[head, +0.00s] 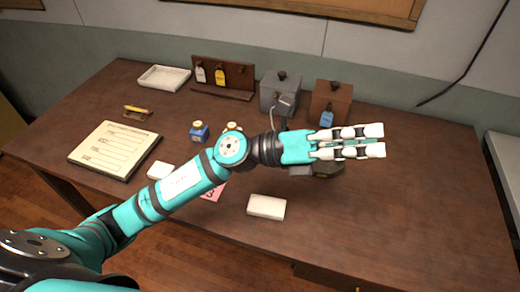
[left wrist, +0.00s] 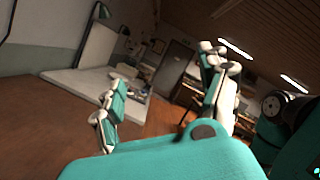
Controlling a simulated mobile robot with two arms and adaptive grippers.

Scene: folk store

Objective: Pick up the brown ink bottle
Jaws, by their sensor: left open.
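My left gripper (head: 372,141) reaches over the right middle of the brown desk (head: 420,200), its fingers stretched to the right, open and empty. Its fingers also show in the left wrist view (left wrist: 165,100), spread apart with nothing between them. I cannot make out a brown ink bottle for certain. A small pale-capped bottle (head: 233,126) stands behind my left elbow joint, which hides most of it, so its colour is unclear. A blue ink bottle (head: 199,131) stands to its left.
The rack (head: 237,75) also holds a yellow bottle (head: 220,76). A grey box (head: 281,93) and a brown box (head: 330,99) stand behind my gripper. A white block (head: 266,207) lies in front. The desk's right side is clear.

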